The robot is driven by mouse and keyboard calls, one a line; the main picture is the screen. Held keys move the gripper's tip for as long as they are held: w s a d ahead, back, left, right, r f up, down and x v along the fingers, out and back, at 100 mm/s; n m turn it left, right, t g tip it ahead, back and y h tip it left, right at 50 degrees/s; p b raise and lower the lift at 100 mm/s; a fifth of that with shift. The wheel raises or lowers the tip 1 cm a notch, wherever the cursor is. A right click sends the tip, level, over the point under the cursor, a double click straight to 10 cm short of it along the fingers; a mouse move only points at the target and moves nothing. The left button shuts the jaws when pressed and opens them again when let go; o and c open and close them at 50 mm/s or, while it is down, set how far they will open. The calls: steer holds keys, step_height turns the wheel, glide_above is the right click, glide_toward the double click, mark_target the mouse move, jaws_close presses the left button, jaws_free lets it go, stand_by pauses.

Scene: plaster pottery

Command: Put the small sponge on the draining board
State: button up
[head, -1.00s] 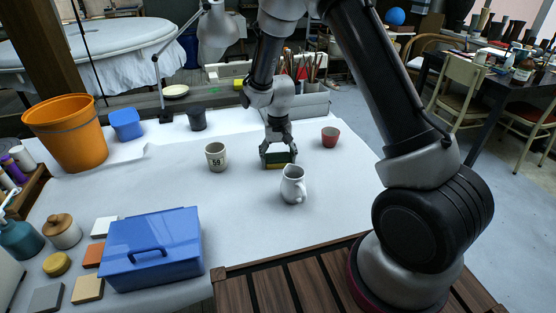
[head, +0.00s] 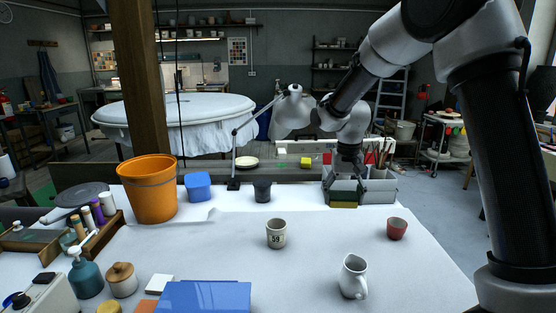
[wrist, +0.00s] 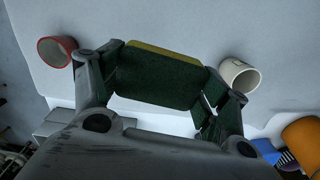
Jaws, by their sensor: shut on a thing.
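My gripper (head: 345,192) is shut on a green sponge with a yellow layer (head: 344,205). It holds the sponge at the far side of the white table, in front of the grey brush box. In the wrist view the dark green face of the sponge (wrist: 158,80) fills the space between the fingers, with a yellow edge along its top. Whether the sponge touches the table is hard to tell. I cannot identify a draining board with certainty in these frames.
A grey box with brushes (head: 380,190) stands behind my gripper. A mug marked 59 (head: 276,233), a white jug (head: 353,277) and a red cup (head: 397,229) stand nearer. A dark cup (head: 262,190), blue tub (head: 198,186) and orange bucket (head: 150,190) are left.

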step_height(320, 180, down, 6)
steer(key=d+n, duration=0.2)
glide_above(360, 255)
steer(key=d, duration=0.1)
steer(key=shift+m, duration=0.3)
steer(key=f, duration=0.7)
steer(key=shift+w+f, duration=0.25)
steer(key=shift+w+a+r, duration=0.15)
steer(key=shift+w+r, duration=0.05)
steer(key=shift+r, duration=0.1)
step_height(360, 255, up, 6)
steer(key=s+a, duration=0.2)
steer(key=a, duration=0.1)
steer(key=f, duration=0.2)
steer(key=s+f, duration=0.1)
steer(key=f, duration=0.1)
steer(key=s+f, duration=0.1)
steer(key=f, duration=0.1)
steer(key=shift+s+d, duration=0.15)
steer(key=shift+d, duration=0.2)
steer(key=shift+f, duration=2.15)
steer(key=o, duration=0.7)
steer(key=shift+f, duration=0.1)
steer(key=shift+c, duration=0.2)
